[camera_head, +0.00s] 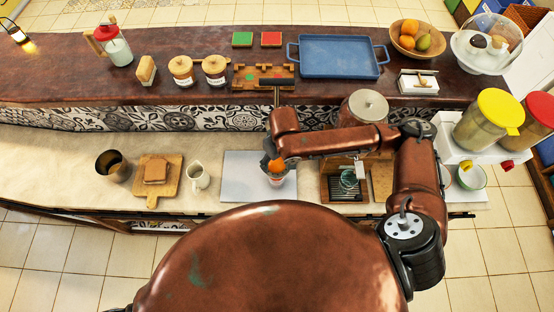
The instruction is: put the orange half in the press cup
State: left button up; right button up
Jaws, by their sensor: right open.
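The orange half (277,166) shows as a small orange patch at the mouth of the press cup (279,180). I cannot tell whether it rests fully inside. My right gripper (270,164) is open, close around or beside the orange half, and the arm hides much of it. The press's dark handle (284,82) and thin metal stem rise behind my arm, which covers the middle of the press. My left gripper is not in view.
A pale grey board (236,178) lies around the press. Left of it are a white pitcher (198,177), a wooden board (146,189) and a dark metal cup (113,165). A blue tray (342,55) lies on the upper counter.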

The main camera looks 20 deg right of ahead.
aim_at(279, 165)
notch_tip(279, 165, up, 12)
jog(key=s, duration=0.1)
jog(key=shift+s+d+f, duration=0.15)
jog(key=shift+d+f, duration=0.05)
jog(key=shift+d, duration=0.05)
